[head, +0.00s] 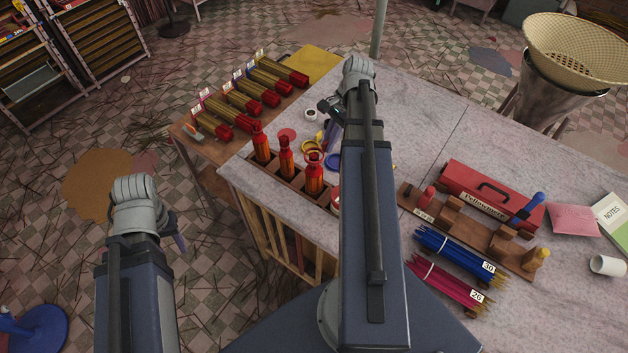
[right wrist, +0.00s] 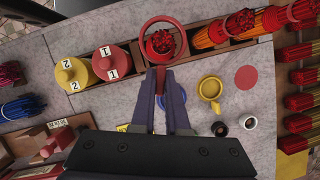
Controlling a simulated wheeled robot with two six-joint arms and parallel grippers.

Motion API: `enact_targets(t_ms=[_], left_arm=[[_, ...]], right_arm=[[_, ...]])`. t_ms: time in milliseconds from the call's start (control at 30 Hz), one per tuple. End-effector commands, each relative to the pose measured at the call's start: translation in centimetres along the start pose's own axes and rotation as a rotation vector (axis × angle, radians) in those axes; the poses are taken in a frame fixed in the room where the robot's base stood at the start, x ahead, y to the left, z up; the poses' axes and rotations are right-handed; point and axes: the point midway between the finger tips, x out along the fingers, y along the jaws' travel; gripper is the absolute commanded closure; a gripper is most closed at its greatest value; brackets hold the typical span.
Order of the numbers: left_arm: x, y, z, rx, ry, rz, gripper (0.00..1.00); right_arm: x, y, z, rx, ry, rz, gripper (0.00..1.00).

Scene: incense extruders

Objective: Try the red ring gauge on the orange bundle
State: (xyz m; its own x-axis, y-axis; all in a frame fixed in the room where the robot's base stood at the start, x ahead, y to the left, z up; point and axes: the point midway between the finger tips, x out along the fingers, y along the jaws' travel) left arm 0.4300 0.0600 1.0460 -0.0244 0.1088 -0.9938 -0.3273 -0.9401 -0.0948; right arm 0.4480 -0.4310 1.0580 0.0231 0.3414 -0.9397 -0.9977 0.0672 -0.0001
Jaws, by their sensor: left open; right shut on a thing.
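Three orange bundles with red tops stand in a wooden rack (head: 283,181) at the table's left edge. My right gripper (right wrist: 164,97) is shut on the handle of the red ring gauge (right wrist: 146,37). In the right wrist view the ring encircles the red top of the nearest orange bundle (right wrist: 165,43). In the head view that bundle (head: 315,182) is upright with the red ring at its top; I cannot tell how far down the ring sits. My right arm hides part of this area. My left gripper (head: 178,238) is open and empty, left of the table over the floor.
A yellow ring gauge (right wrist: 210,89) and a red disc (right wrist: 246,78) lie beside the rack. Red and yellow lidded jars (right wrist: 110,62) stand close by. Blue and magenta stick bundles (head: 455,252), a wooden stand and a red toolbox (head: 492,190) occupy the right side.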

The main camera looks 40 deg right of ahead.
Motion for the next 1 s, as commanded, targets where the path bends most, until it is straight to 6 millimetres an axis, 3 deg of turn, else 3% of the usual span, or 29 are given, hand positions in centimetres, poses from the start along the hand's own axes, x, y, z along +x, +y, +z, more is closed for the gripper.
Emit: enact_targets(t_ms=[700,1000], left_arm=[[-4.4,-0.4,0.3,-0.01,0.0,0.002,0.5],[-4.6,-0.4,0.3,-0.011,0.0,0.002,0.5]], right_arm=[[-4.2,0.0,1.5,0.0,0.0,0.0,1.0],[-4.3,0.0,1.6,0.0,0.0,0.0,1.0]])
